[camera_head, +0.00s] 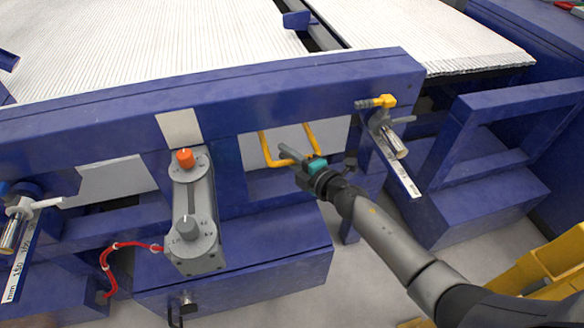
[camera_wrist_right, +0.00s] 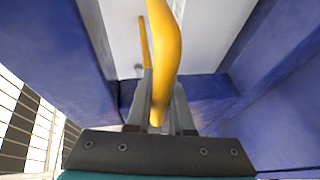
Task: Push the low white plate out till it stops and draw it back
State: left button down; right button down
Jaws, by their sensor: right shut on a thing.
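The low white plate (camera_head: 289,137) shows in the head view through an opening under the blue beam, with a yellow bar handle (camera_head: 264,147) in front of it. My right gripper (camera_head: 300,164) is at the lower end of this handle. In the right wrist view the gripper's two fingers (camera_wrist_right: 159,100) are shut around the yellow handle (camera_wrist_right: 166,45), one on each side. The white plate (camera_wrist_right: 215,28) fills the top middle there, between blue walls. My left gripper is not in view.
A grey control box (camera_head: 196,222) with an orange knob (camera_head: 185,158) stands left of the opening. A red cable (camera_head: 112,252) hangs at left.

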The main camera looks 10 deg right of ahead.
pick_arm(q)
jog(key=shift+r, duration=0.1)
pick_arm(e)
jog(key=shift+w, duration=0.7)
jog(key=c, duration=0.8)
grip_release()
jog(key=shift+s, duration=0.1)
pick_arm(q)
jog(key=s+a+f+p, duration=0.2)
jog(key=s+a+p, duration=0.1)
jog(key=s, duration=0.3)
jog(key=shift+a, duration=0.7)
pick_arm(e)
jog(key=v, duration=1.5)
